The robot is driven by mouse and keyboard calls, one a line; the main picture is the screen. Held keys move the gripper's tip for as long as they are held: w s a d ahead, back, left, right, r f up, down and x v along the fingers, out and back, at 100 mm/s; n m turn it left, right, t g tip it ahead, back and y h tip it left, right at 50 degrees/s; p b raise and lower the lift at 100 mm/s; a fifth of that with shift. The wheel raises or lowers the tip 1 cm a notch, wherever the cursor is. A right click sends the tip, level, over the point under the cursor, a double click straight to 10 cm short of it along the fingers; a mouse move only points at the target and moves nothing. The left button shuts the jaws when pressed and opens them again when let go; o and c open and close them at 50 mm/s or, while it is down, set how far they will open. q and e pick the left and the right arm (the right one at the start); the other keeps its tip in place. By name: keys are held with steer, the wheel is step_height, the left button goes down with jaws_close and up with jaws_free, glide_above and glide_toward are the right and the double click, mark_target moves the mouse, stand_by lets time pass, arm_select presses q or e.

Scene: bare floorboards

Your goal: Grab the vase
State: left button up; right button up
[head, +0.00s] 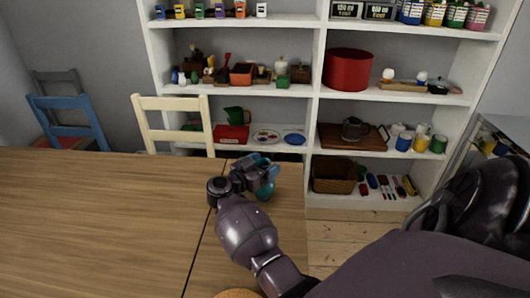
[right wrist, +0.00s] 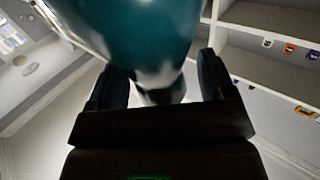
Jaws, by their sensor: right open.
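The teal vase (head: 265,190) stands on the wooden table near its far right corner, partly hidden by my right gripper (head: 266,174). In the right wrist view, the vase (right wrist: 140,30) is large and close, its glossy teal body filling the top and its narrower whitish part lying between the fingers. My right gripper (right wrist: 158,85) is open, with one dark finger on each side of the vase. Gaps show between the fingers and the narrow part. My left gripper is in neither view.
The wooden table (head: 90,215) is mostly bare. A cream chair (head: 172,104) stands at its far edge, and a blue chair (head: 66,102) at the far left. A white shelf unit (head: 318,60) with many items stands behind. Floorboards (head: 345,232) show right of the table.

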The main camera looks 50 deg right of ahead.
steer(key=shift+a+r, duration=0.1)
steer(key=shift+c, duration=0.4)
jaws_close()
